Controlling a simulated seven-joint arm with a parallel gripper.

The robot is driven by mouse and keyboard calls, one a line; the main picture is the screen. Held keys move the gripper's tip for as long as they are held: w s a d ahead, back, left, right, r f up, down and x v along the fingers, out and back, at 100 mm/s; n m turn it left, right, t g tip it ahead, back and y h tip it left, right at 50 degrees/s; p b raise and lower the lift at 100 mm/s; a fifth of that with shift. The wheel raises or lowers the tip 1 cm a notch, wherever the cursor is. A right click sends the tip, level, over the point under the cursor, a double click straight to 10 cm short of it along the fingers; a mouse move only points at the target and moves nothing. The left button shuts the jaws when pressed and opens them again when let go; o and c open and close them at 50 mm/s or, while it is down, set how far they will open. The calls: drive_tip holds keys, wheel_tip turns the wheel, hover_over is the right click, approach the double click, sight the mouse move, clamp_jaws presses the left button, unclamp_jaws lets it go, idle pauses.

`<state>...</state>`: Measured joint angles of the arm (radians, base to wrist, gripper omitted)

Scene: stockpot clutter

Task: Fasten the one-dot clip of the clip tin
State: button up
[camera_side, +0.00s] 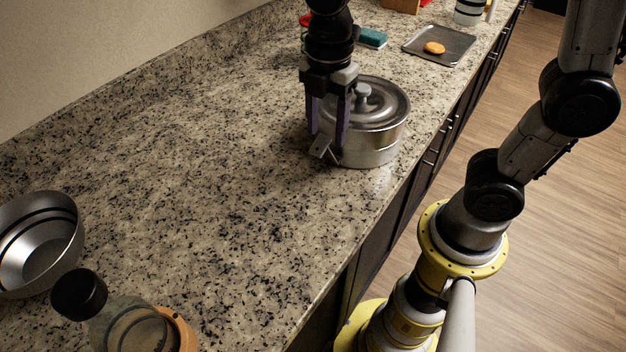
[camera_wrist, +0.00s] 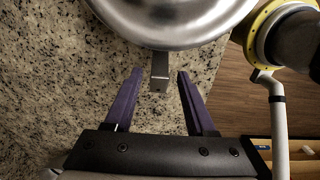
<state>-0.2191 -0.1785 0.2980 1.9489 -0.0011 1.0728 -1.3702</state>
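The clip tin (camera_side: 372,140) is a round metal pot with a knobbed lid (camera_side: 385,92), standing upright on the counter. In the wrist view its rounded metal top (camera_wrist: 175,22) fills the upper middle. A metal clip (camera_wrist: 159,72) sticks out from the tin toward my gripper; in the side view the clip (camera_side: 322,149) juts outward low on the tin's near left side. I cannot clearly read dots on it. My gripper (camera_side: 328,134) is open and points down, its purple fingers on either side of the clip in the wrist view, with gaps visible.
A metal bowl (camera_side: 62,225) and a dark-capped glass bottle (camera_side: 125,325) stand at the near left. A tray (camera_side: 462,50) with an orange round item (camera_side: 434,48) and a teal sponge (camera_side: 373,38) lie farther back. The counter (camera_side: 190,180) left of the tin is clear.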

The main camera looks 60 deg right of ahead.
drive_tip(key=shift+o, duration=0.3)
drive_tip(key=shift+a+r, duration=0.3)
drive_tip(key=shift+a, duration=0.65)
drive_tip(key=shift+a+r, duration=0.35)
drive_tip(key=shift+a, duration=0.55)
drive_tip(key=shift+a+r, duration=0.3)
drive_tip(key=shift+a, duration=0.65)
drive_tip(key=shift+c, duration=0.3)
clamp_jaws()
drive_tip(key=shift+d, duration=0.1)
